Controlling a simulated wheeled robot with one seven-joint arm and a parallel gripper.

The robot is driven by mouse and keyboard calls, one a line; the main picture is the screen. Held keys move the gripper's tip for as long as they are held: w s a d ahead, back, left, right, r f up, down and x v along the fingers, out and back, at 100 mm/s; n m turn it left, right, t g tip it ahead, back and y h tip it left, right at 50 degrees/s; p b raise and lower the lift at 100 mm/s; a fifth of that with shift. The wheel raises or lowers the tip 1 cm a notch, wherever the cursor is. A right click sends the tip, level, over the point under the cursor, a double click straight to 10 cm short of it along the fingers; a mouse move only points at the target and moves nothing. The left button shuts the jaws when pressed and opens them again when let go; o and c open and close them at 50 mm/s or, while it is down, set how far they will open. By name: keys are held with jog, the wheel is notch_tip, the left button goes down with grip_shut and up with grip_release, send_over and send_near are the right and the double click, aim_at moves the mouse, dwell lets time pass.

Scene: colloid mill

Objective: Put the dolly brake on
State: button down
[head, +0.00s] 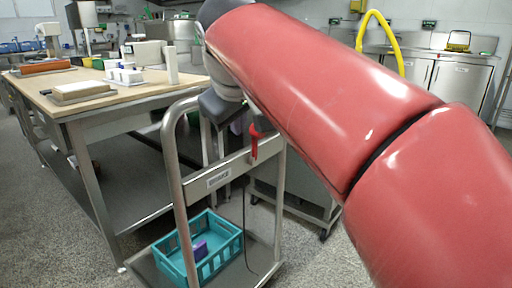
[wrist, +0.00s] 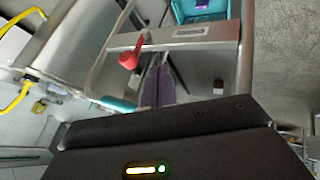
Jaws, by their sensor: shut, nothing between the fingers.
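The dolly (head: 172,165) is a steel push cart with an upright tube frame and a crossbar (wrist: 205,32) bearing a small label plate (head: 218,178). A red brake lever (head: 254,143) sits on the crossbar, to the right of the plate in the head view. In the wrist view the red lever (wrist: 128,60) shows its round knob to the left of my fingers. My gripper (wrist: 158,62) is shut and empty, close beside the knob with a small gap. In the head view my gripper is dark and partly hidden behind my red arm.
A teal crate (head: 233,236) with a purple item (head: 199,250) stands on the dolly's deck. A steel workbench (head: 75,122) with trays and boxes is to the left. A yellow hose (head: 388,22) arches behind my arm. Speckled floor (head: 60,235) is open at lower left.

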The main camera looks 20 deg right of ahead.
aim_at(251, 131)
jog(key=shift+w+d+r, duration=0.2)
jog(key=shift+w+r, duration=0.2)
jog(key=shift+w, duration=0.3)
jog(key=shift+f, duration=0.1)
jog(key=shift+w+d+f+b, duration=0.5)
jog(key=shift+w+d+f, duration=0.3)
jog(key=shift+w+f, duration=0.5)
jog(key=shift+w+d+f+b, duration=0.5)
jog(key=shift+w+d+f, duration=0.4)
jog(key=shift+w, duration=0.65)
jog(key=shift+w+d+f+b, duration=0.5)
jog(key=shift+w+d+f, duration=0.15)
jog(key=shift+w+f, duration=0.75)
jog(key=shift+r, duration=0.25)
